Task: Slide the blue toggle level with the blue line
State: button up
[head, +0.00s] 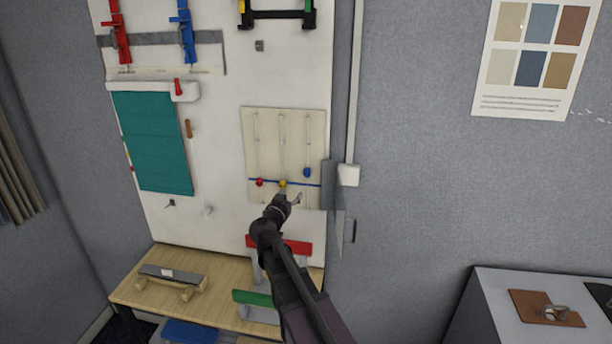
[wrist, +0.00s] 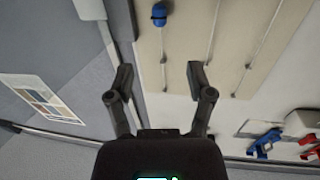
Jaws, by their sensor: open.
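The blue toggle (head: 307,172) sits on the right-hand of three vertical tracks on a beige panel (head: 265,130), a little above the blue line (head: 313,185). The red toggle (head: 259,182) and the yellow toggle (head: 283,183) sit at the line on the left and middle tracks. My gripper (head: 291,195) is open in front of the panel's lower part, below and left of the blue toggle. In the wrist view the blue toggle (wrist: 159,14) lies beyond the open, empty fingertips (wrist: 160,78), apart from them. The line is not visible in the wrist view.
A grey vertical post with a white box (head: 348,175) stands just right of the panel. Below is a wooden bench (head: 135,292) with red and green pieces. Clamps (head: 185,35) hang at upper left, and a teal cloth (head: 152,140) hangs left.

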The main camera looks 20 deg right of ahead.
aim_at(306, 175)
jog(key=shift+d, duration=0.1)
jog(key=x, duration=1.3)
jog(key=shift+w+d, duration=0.2)
jog(key=shift+w, duration=0.15)
grip_shut()
